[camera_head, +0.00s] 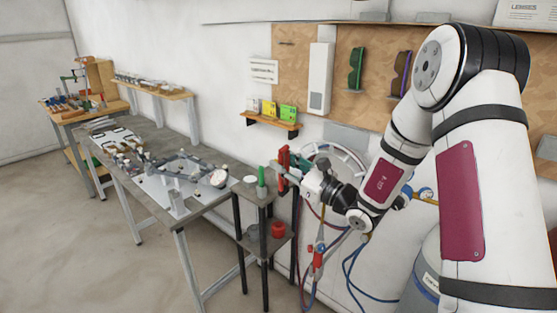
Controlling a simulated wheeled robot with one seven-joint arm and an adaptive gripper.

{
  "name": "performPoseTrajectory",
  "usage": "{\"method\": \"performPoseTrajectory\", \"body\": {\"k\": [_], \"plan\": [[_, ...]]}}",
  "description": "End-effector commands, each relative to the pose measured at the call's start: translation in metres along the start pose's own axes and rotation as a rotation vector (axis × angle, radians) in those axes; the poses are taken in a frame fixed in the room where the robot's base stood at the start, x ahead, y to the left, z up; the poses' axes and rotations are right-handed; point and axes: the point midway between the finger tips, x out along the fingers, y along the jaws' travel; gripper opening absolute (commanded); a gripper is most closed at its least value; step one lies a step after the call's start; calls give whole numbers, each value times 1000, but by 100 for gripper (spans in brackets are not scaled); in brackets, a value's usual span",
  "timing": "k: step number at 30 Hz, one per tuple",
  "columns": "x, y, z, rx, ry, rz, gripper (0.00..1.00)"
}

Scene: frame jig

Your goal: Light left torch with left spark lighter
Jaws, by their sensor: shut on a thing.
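My gripper (287,172) is at the end of the arm reaching in from the right, over the small dark stand (246,191). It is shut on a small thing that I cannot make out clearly. A red upright piece (283,160) and a dark green piece (301,161) show at its fingers; I cannot tell whether either is the spark lighter. A torch-like tool with a red part (318,256) hangs below the gripper, among red and blue hoses. No flame shows. I cannot tell left from right torch or lighter.
A green cylinder (261,177) stands on the stand's top, and a red pot (278,230) on its lower shelf. A long workbench (205,196) with a metal frame jig is to the left. A gas cylinder (424,275) stands at right. Open floor lies at left.

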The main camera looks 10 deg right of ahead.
Motion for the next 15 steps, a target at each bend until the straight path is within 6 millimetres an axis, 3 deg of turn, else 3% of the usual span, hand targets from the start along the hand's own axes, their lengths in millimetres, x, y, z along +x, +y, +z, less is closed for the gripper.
{"method": "performPoseTrajectory", "body": {"k": [5,15], "plan": [[-1,-5,2,-9,-11,15,14],[0,-34,-6,-9,-10,14,14]]}}
